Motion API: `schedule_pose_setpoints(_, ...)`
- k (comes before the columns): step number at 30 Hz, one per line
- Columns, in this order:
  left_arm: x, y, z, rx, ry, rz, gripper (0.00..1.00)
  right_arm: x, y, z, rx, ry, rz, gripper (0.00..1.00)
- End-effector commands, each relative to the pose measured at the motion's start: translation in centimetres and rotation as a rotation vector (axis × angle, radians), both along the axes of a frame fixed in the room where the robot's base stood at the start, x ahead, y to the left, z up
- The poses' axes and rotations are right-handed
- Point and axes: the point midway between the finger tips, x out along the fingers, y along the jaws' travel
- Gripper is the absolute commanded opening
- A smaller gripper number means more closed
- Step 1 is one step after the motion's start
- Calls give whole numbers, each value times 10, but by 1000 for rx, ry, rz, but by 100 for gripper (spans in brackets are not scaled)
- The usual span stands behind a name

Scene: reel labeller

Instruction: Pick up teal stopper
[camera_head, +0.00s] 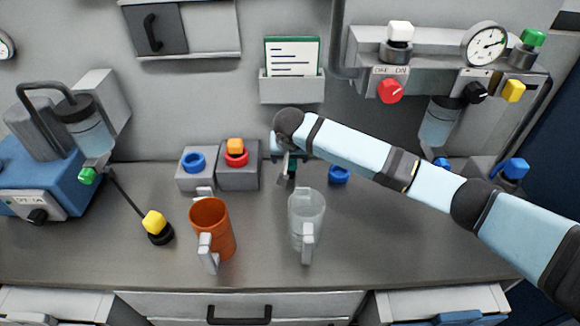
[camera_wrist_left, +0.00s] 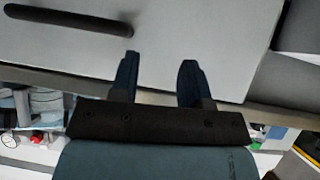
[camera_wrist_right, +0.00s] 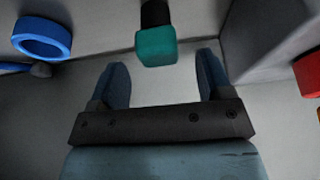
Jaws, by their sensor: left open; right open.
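The teal stopper (camera_wrist_right: 156,46) is a small teal block on a dark stem in the right wrist view. It lies ahead of and between the fingers of my right gripper (camera_wrist_right: 160,80), which are apart and show a gap on both sides of it. In the head view, the right gripper hangs at the back of the counter and mostly hides the stopper; only a small teal patch shows. My left gripper (camera_wrist_left: 158,75) is open and empty in the left wrist view, near a drawer front with a dark handle. It is outside the head view.
A blue ring (camera_head: 338,174) lies right of the right gripper. Grey blocks with a blue ring (camera_head: 193,162) and a red ring with an orange stopper (camera_head: 235,147) stand left. An orange mug (camera_head: 212,228) and clear mug (camera_head: 306,214) stand in front. The counter's front right is clear.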

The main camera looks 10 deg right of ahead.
Motion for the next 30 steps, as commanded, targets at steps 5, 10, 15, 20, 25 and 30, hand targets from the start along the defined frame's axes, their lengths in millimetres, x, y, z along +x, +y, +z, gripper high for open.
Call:
schedule_pose_setpoints(5,0,0,-1,0,1,1,43,10,-3,-22,-2,-1,0,72)
schedule_pose_setpoints(10,0,0,-1,-1,2,2,43,13,-3,-27,-1,-2,1,72)
schedule_pose_setpoints(15,-1,0,-2,0,3,2,43,12,-3,-27,-1,-2,1,65)
schedule_pose_setpoints(20,-1,0,-2,0,3,2,43,12,-3,-27,-1,-1,1,29)
schedule_pose_setpoints(25,-1,0,-2,0,3,2,43,12,-4,-27,-1,-2,1,19)
schedule_pose_setpoints(30,-1,0,-2,-1,3,1,43,12,-3,-26,-1,-2,1,19)
